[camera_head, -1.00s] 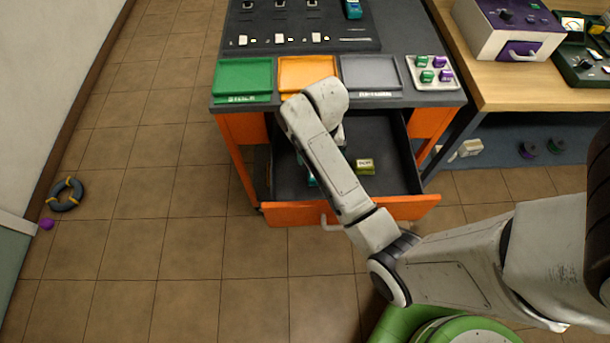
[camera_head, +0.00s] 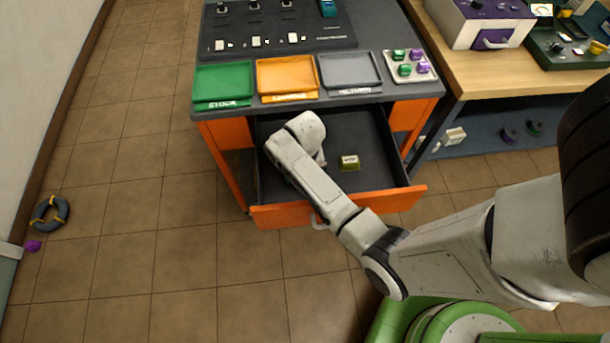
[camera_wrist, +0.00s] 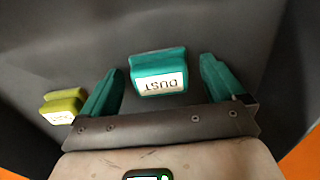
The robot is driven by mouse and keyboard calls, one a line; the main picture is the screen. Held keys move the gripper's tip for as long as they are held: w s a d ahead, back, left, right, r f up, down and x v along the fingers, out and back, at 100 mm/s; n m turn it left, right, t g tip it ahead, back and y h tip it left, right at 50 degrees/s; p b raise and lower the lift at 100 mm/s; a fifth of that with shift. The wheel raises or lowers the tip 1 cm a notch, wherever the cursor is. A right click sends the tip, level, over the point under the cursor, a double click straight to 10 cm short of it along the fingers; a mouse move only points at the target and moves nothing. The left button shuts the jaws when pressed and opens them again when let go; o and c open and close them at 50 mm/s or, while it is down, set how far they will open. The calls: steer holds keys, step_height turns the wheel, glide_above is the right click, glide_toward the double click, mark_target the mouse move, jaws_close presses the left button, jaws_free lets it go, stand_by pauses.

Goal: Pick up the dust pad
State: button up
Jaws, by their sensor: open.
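The dust pad is a teal block (camera_wrist: 158,73) with a white label reading "DUST", seen upside down in the wrist view. It lies on the dark floor of the open drawer (camera_head: 377,148). My gripper (camera_wrist: 158,83) is open, with one teal finger on each side of the pad and a visible gap to each. I cannot tell how far above the drawer floor the fingertips are. In the head view my arm hides the pad and the gripper.
A yellow-green labelled block (camera_head: 349,163) lies in the drawer, and it also shows left of my gripper in the wrist view (camera_wrist: 63,106). The drawer's orange front (camera_head: 400,199) and walls surround the space. Green (camera_head: 223,83), orange (camera_head: 287,77) and grey (camera_head: 349,70) trays stand on the top above.

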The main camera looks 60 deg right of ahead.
steer(key=shift+c, duration=0.4)
steer(key=c, duration=1)
step_height(320, 180, up, 10)
steer(key=shift+r, duration=0.1)
steer(key=shift+c, duration=0.2)
steer(key=o, duration=0.5)
steer(key=shift+c, duration=0.2)
steer(key=c, duration=0.4)
